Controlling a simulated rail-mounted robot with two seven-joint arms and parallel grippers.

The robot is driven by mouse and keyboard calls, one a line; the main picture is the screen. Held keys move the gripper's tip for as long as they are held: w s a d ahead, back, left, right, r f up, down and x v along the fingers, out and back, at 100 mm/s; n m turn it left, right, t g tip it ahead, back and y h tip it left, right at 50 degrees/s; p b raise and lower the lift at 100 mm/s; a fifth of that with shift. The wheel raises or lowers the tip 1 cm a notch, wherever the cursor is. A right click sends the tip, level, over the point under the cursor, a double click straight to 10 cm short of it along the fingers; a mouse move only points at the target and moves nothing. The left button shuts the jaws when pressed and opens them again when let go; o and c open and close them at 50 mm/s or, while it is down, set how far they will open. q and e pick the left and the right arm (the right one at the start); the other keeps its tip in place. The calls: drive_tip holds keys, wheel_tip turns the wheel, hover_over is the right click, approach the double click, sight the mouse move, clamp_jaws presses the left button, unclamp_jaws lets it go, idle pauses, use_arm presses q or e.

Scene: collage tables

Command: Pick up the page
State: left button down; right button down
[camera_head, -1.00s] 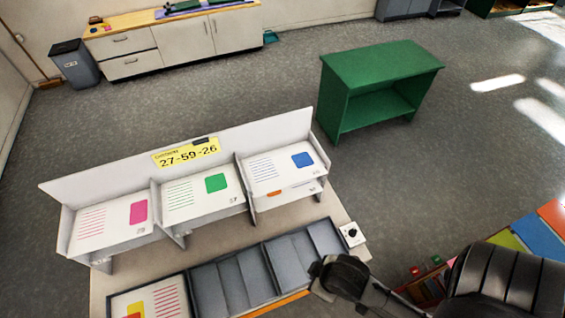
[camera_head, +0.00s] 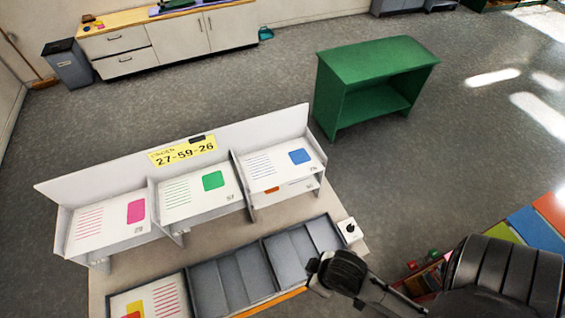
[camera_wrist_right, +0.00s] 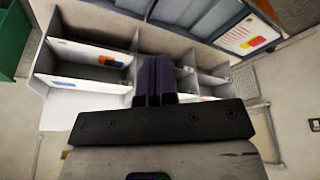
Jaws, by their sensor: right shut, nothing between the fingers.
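Three pages lie side by side on the white rack (camera_head: 92,193): one with a pink block (camera_head: 100,221), one with a green block (camera_head: 188,190) and one with a blue block (camera_head: 277,168). A page with yellow and red blocks (camera_head: 150,302) lies in the left end of the grey tray; it also shows in the right wrist view (camera_wrist_right: 248,33). Another page with an orange mark (camera_head: 283,188) shows partly below the blue one. My right gripper (camera_head: 316,272) is shut and empty by the tray's right end; its fingers (camera_wrist_right: 157,80) show in front of the rack. My left gripper is out of view.
A yellow card reading 27-59-26 (camera_head: 183,152) is on the rack's back panel. The other tray compartments (camera_head: 232,281) look empty. A small white box with a black knob (camera_head: 349,229) sits at the table's right edge. A green shelf (camera_head: 372,80) stands on the floor behind.

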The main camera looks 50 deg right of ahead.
drive_tip(key=c, duration=1.3)
unclamp_jaws()
drive_tip(key=shift+d, duration=0.15)
